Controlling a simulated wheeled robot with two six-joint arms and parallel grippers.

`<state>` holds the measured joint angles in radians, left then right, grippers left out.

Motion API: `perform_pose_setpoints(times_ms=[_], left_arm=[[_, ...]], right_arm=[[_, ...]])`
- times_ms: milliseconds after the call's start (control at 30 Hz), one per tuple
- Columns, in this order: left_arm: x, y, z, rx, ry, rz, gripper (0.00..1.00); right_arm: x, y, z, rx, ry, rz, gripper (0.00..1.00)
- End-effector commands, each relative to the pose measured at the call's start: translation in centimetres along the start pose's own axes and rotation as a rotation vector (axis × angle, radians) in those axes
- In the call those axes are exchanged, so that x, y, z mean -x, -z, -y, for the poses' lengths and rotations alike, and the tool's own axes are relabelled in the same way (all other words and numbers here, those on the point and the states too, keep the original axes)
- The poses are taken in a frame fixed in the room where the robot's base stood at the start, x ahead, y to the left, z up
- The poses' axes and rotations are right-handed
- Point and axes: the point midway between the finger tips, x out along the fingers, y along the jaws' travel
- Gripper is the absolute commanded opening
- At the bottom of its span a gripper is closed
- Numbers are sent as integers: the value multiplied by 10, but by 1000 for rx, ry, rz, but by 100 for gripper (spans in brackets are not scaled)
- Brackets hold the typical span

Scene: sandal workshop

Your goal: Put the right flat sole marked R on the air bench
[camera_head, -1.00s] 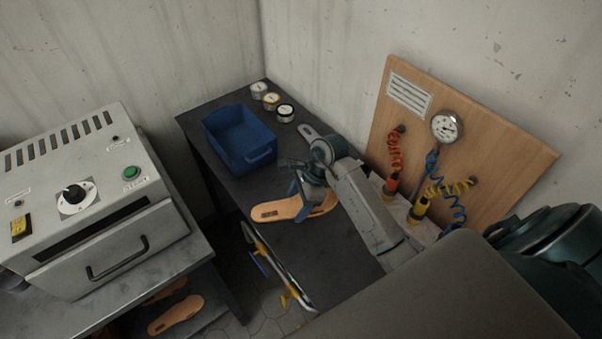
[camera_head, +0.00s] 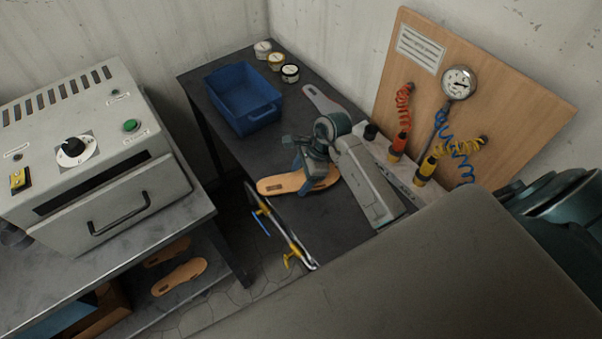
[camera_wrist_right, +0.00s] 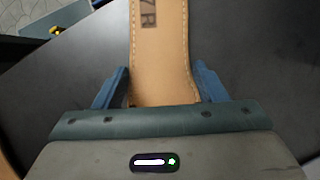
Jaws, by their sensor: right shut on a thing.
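The flat tan sole (camera_head: 277,186) has a dark label, which shows an R in the right wrist view (camera_wrist_right: 149,15). My right gripper (camera_head: 309,172) is shut on this sole, with its blue fingers at the sole's two sides in the wrist view (camera_wrist_right: 160,82). The sole lies flat over the dark air bench (camera_head: 341,229), near its front edge. I cannot tell whether it touches the top. My left gripper is not in view.
A blue bin (camera_head: 244,125) and several small tins (camera_head: 275,61) stand at the back of the bench. A gauge board (camera_head: 455,60) with coiled hoses stands on the right. A grey oven (camera_head: 105,150) is on the left table. Another tan sole (camera_head: 180,277) lies on the shelf below.

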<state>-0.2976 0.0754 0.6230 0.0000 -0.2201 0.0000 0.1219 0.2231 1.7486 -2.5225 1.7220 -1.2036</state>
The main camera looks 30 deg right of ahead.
Motion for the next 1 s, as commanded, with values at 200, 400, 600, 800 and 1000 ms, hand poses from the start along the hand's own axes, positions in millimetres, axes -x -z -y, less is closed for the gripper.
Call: perform_pose_setpoints(times_ms=[200,400,600,800,1000], left_arm=[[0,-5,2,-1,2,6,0],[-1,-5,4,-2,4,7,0],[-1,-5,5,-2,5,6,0],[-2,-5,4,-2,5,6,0],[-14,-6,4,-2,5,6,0]], right_arm=[[0,0,0,0,0,0,45],[-1,0,0,0,0,0,73],[-1,0,0,0,0,0,91],[0,1,0,0,0,0,91],[22,2,1,2,5,-3,91]])
